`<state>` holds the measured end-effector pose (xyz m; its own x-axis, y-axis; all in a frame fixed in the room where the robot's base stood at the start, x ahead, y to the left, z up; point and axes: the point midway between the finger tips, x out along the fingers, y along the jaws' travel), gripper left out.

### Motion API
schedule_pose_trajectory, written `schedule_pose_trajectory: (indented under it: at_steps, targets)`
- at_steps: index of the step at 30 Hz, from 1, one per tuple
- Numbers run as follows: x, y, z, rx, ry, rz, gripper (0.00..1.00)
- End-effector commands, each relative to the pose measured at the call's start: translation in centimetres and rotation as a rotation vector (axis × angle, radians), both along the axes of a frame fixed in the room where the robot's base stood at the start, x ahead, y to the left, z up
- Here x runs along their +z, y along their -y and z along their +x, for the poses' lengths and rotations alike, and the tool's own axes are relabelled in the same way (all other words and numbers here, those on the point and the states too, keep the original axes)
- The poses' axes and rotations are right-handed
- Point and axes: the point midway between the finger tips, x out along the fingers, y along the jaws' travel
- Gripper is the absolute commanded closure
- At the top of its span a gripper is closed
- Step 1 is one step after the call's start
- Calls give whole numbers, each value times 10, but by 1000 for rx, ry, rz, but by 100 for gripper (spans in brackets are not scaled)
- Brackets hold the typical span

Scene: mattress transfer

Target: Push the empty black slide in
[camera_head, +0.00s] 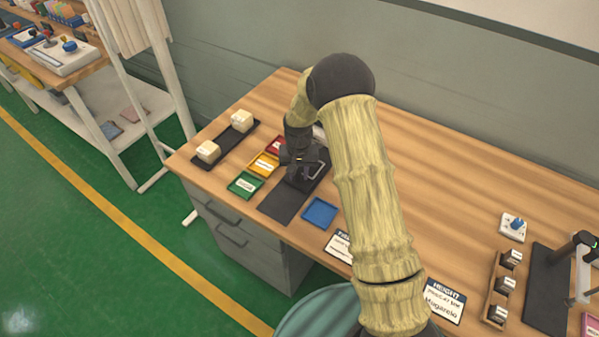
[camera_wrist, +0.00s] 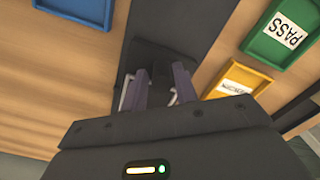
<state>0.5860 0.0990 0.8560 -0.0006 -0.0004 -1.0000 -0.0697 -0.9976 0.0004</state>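The black slide (camera_head: 316,182) lies on the wooden table among the coloured trays, with a pale bracket-shaped handle (camera_head: 318,168) at its top. A flat black strip (camera_head: 283,202) extends from it toward the table's front edge. My gripper (camera_head: 299,158) is low over the slide, beside the handle. In the wrist view my gripper's two fingers (camera_wrist: 164,84) stand apart, with a gap between them and pale handle parts close by. The dark slide (camera_wrist: 160,57) shows beyond the fingertips. Whether the fingers touch the handle cannot be told. No load is seen on the slide.
Green (camera_head: 245,185), yellow (camera_head: 263,164) and red (camera_head: 277,145) trays lie left of the slide; a blue tray (camera_head: 320,212) lies right. A black tray (camera_head: 226,146) with two cream blocks is farther left. Sign cards and a stand (camera_head: 558,280) are at right.

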Motion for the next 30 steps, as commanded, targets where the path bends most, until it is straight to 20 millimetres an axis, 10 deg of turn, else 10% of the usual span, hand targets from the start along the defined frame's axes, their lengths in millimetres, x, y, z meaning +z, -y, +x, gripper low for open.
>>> schedule_pose_trajectory:
  at_steps: [14,30]
  targets:
    - [19,1,2,-3,4,1,71]
    - [125,3,2,-6,4,2,71]
